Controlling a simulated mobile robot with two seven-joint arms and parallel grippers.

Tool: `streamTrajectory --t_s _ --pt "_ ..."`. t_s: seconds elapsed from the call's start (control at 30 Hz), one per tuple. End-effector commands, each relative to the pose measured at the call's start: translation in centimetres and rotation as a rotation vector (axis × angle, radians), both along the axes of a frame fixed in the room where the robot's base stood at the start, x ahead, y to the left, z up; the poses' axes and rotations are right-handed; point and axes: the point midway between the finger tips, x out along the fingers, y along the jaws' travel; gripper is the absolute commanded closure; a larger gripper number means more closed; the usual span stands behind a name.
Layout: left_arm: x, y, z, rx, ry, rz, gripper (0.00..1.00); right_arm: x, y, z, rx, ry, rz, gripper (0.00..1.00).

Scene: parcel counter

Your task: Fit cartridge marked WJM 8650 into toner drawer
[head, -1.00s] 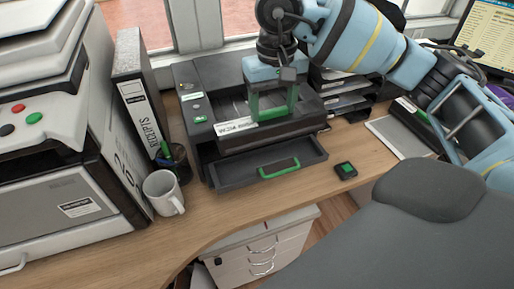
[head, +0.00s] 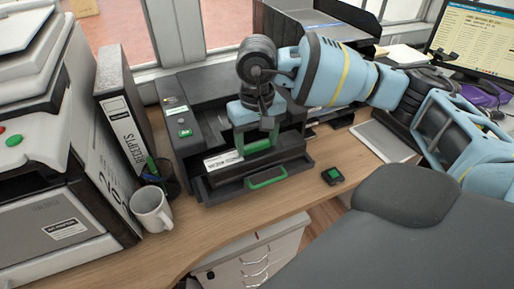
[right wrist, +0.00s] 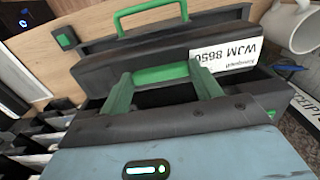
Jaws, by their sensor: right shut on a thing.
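The dark cartridge (head: 222,161) has a white label on its left end in the head view. In the right wrist view the label on the cartridge (right wrist: 222,57) reads WJM 8650. My right gripper (head: 254,147) is shut on its green grip, and its two green fingers (right wrist: 165,82) show in the right wrist view. The cartridge is over the pulled-out toner drawer (head: 225,192), roughly lengthwise along it. The drawer's green handle (head: 267,179) is in front. I cannot tell whether the cartridge touches the drawer floor. My left gripper is not in view.
The dark printer (head: 190,128) stands behind the drawer. A white mug (head: 150,208), a pen cup (head: 163,178) and a binder (head: 122,130) stand to its left. A small black device with a green top (head: 332,176) lies to the right. Paper trays are behind right.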

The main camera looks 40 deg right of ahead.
Motion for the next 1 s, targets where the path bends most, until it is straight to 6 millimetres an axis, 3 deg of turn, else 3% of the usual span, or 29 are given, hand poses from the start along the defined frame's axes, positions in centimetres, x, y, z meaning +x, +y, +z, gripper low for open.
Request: streamTrajectory --t_s 0.2,0.8,0.83,1.0 --pt "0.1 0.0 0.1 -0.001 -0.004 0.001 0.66 0.0 0.0 -2.7 0.0 0.0 -0.001 0.93" --pt "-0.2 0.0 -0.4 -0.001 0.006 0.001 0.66 0.0 0.0 -3.7 0.0 -0.001 -0.001 0.93" --pt "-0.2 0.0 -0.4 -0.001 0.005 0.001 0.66 0.0 0.0 -3.8 -0.001 0.001 -0.001 0.36" --pt "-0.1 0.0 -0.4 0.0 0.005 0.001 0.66 0.0 0.0 -3.7 -0.001 0.0 -0.001 0.15"
